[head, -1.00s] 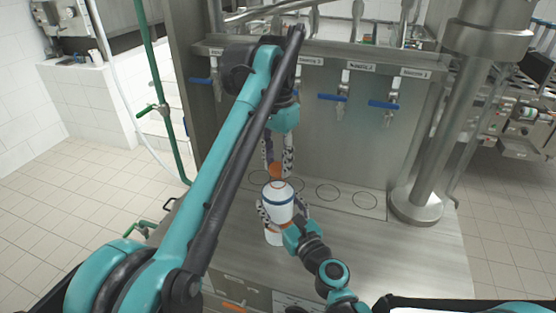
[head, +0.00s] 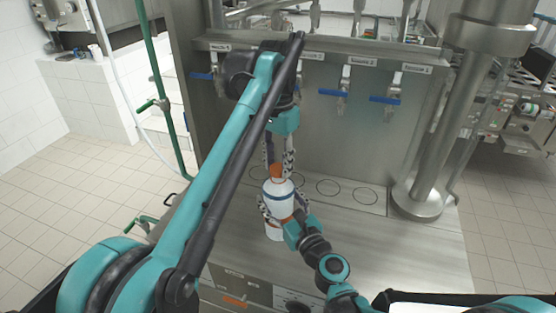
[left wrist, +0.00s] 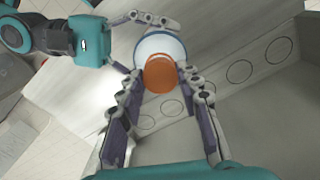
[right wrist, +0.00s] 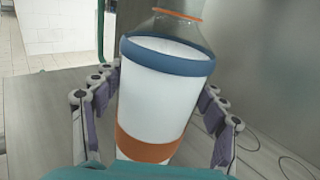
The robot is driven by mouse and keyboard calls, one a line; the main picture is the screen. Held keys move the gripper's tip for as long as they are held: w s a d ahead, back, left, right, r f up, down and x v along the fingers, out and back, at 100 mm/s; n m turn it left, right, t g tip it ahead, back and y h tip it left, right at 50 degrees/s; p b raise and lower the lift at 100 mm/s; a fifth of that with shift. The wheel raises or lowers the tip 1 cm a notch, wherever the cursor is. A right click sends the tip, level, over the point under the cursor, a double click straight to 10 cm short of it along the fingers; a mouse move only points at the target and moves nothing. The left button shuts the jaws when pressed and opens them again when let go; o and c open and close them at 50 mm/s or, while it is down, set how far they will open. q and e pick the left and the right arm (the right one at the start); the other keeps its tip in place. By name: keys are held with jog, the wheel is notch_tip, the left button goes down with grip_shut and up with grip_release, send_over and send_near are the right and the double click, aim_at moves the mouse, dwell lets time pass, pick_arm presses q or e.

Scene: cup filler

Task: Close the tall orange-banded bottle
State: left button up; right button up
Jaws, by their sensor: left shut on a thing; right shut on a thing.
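The tall bottle (head: 278,208) is white with a blue band and a lower orange band, and stands roughly upright on the steel counter. In the right wrist view the bottle (right wrist: 160,95) shows a clear shoulder and an orange ring at its top edge. My right gripper (right wrist: 158,105) is shut around its body. An orange cap (head: 276,171) sits at the bottle's top, between the fingers of my left gripper (head: 278,166), which is shut on it from above. In the left wrist view the cap (left wrist: 160,76) overlaps the bottle top; I cannot tell whether it is seated.
Behind stands a steel filler panel (head: 350,140) with several blue-handled taps (head: 386,99). Marked circles (head: 328,188) lie on the counter below it. A thick steel post (head: 440,130) stands at the right. The counter's right front (head: 410,255) is clear.

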pick_arm(q)
jog(key=shift+f, duration=0.5)
dwell(0.4)
pick_arm(e)
grip_shut()
pick_arm(q)
jog(key=m, duration=0.5)
jog(key=shift+m, duration=0.3)
jog(key=m, duration=0.7)
jog(key=shift+w, duration=0.1)
jog(key=m, duration=0.7)
jog(key=shift+f, duration=0.1)
jog(key=m, duration=0.7)
jog(key=o, duration=0.7)
